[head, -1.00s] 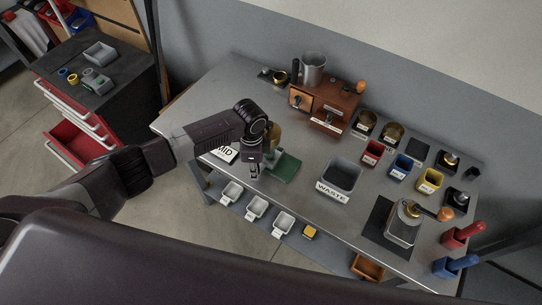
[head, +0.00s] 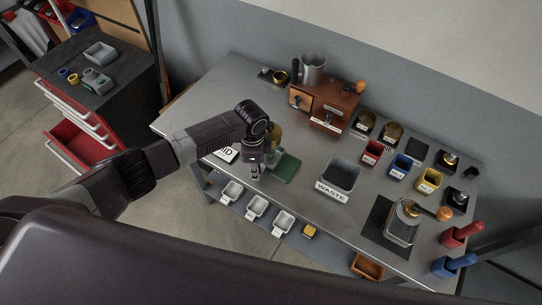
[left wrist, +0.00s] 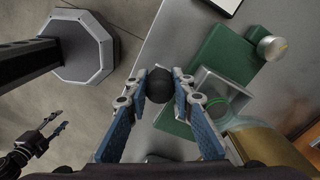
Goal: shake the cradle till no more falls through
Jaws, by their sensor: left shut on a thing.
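My left gripper (left wrist: 158,95) is shut on a round black knob (left wrist: 158,88), its blue-padded fingers on either side. Right of the knob in the left wrist view is a square grey-walled cradle (left wrist: 231,88) with a green ring showing in it. It sits by a green base (left wrist: 205,70), which also shows in the head view (head: 287,168). A brass-coloured part (left wrist: 262,143) stands beside the cradle. Whether anything is falling through is too small to tell. My right gripper (left wrist: 60,119) shows at the lower left of the left wrist view, fingers apart and empty.
A grey waste bin (head: 341,174) stands right of the green base. Several white trays (head: 256,206) are below the table's front edge. A wooden-fronted machine (head: 325,103) stands behind. A white MID card (head: 222,154) lies left of my left gripper.

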